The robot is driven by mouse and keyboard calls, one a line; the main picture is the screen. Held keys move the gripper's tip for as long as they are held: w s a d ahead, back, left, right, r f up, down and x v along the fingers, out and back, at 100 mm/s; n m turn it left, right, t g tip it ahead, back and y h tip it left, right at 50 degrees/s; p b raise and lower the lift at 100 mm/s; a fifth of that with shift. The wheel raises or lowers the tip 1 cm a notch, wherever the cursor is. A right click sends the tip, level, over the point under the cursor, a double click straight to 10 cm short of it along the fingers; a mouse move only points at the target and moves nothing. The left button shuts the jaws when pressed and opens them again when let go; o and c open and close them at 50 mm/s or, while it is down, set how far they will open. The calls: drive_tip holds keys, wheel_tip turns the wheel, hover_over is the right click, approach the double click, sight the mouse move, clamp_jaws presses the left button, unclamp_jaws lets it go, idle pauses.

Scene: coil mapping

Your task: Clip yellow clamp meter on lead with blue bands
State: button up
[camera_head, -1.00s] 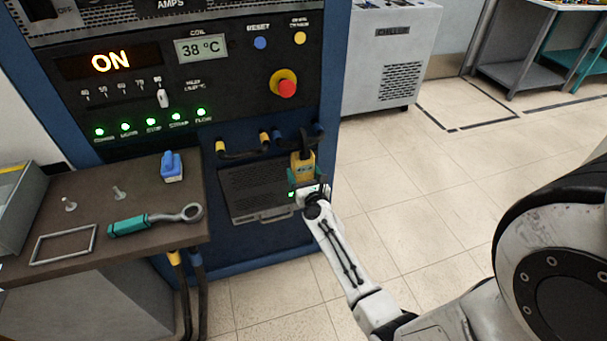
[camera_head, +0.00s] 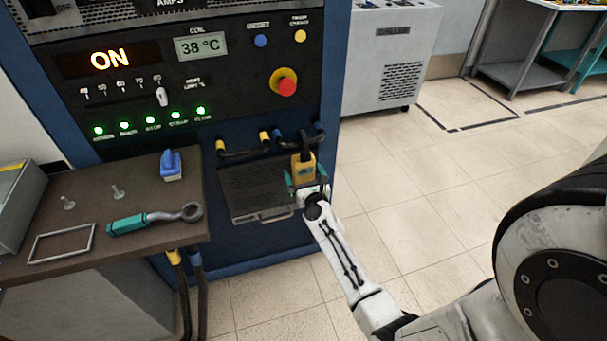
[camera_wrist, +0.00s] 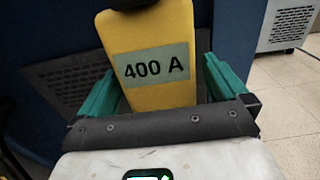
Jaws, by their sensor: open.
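The yellow clamp meter (camera_head: 304,170) is upright at the lower right of the machine front, its dark jaw at the lead with blue bands (camera_head: 319,129). The jaw overlaps this lead in the head view; whether it is closed around it I cannot tell. In the wrist view the meter's yellow body (camera_wrist: 150,30) carries a "400 A" label, and its jaw is mostly out of frame. My gripper (camera_head: 306,177) is open, its teal fingers on either side of the meter's lower body. In the wrist view (camera_wrist: 160,78) a gap shows at the right finger; contact at the left is unclear.
A lead with yellow bands (camera_head: 243,150) loops out to the left of the meter. A bench (camera_head: 95,215) at the left holds a wrench with a teal handle (camera_head: 155,218), a blue-topped block (camera_head: 171,166), bolts and a metal frame.

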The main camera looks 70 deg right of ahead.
drive_tip(key=shift+a, duration=0.1)
drive_tip(key=v, duration=1)
drive_tip(key=shift+s+a, duration=0.15)
drive_tip(key=shift+s, duration=0.15)
drive_tip(key=w+a+r+n+t+y+p, duration=0.2)
drive_tip(key=w+a+n+y, duration=0.3)
drive_tip(key=n, duration=0.3)
drive_tip(key=w+a+r+n+t+y+p, duration=0.1)
drive_tip(key=w+a+n+t+y, duration=0.1)
drive_tip(key=a+n+y, duration=0.35)
drive_tip(key=s+a+n+g+y+p, duration=0.15)
drive_tip(key=a+n+g+y, duration=0.3)
drive_tip(key=a+n, duration=0.95)
drive_tip(key=s+a+r+n+g+p, duration=0.1)
drive_tip(key=s+r+n+g+p, duration=0.1)
drive_tip(key=s+n+g, duration=0.3)
drive_tip(key=s+a+r+n+g+h+p, duration=0.1)
drive_tip(key=s+n+g, duration=0.4)
drive_tip(key=s+n, duration=0.6)
wheel_tip(320, 180, up, 2)
drive_tip(key=shift+a+r+n+p, duration=0.1)
drive_tip(key=shift+a+n+p, duration=0.25)
drive_tip(key=shift+n+p, duration=0.6)
